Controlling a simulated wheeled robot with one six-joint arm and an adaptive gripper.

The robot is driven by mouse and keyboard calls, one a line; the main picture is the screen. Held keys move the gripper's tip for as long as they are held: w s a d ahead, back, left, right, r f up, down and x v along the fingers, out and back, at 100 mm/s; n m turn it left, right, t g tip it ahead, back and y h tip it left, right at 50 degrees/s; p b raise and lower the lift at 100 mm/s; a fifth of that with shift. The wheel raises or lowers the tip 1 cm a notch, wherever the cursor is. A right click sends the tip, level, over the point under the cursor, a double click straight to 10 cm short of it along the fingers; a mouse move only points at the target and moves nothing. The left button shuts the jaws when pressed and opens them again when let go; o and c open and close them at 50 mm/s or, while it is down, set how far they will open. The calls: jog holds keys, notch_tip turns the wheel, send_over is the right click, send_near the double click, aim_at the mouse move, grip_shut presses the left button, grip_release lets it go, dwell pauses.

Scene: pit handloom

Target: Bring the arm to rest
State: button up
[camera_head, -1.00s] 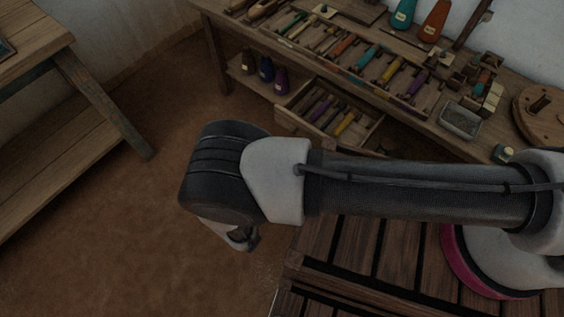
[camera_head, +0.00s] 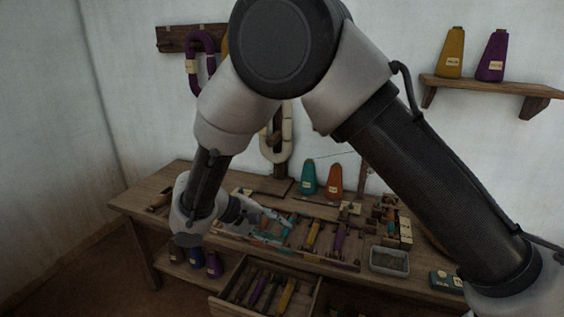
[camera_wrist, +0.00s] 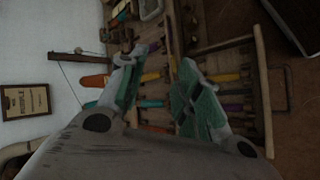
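My arm is raised and bent in front of the workbench (camera_head: 150,205) in the head view, with its elbow at the top of the picture and its forearm hanging down. My gripper (camera_head: 278,217) is in front of the tray of bobbins and points to the right. In the wrist view, my gripper (camera_wrist: 163,62) shows two green-padded fingers spread apart, with nothing seen between them. The bench and its bobbins lie beyond the fingers. Part of the tray is hidden behind my gripper.
An open drawer (camera_head: 263,291) with several bobbins juts from the bench front. A teal cone (camera_head: 308,178) and an orange cone (camera_head: 334,182) stand at the back. A grey tray (camera_head: 389,261) sits to the right. A wall shelf (camera_head: 490,86) holds two cones.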

jog(key=d+r+m+g+y, duration=0.2)
jog(key=d+r, duration=0.7)
jog(key=d, duration=0.3)
jog(key=d+r+m+g+y, duration=0.25)
jog(key=d+r, duration=0.55)
jog(key=d, duration=0.4)
jog(key=s+d+r+m+t+y, duration=0.1)
jog(key=s+d+r+t+y, duration=0.1)
jog(key=s+d, duration=0.5)
jog(key=s+d+r+m+t+y, duration=0.1)
jog(key=s+d+r+t+y, duration=0.1)
jog(key=s+d, duration=0.5)
jog(key=s+r+t, duration=0.1)
jog(key=s+r, duration=0.1)
jog(key=s, duration=0.1)
jog(key=shift+d+y, duration=0.15)
jog(key=shift+y, duration=0.2)
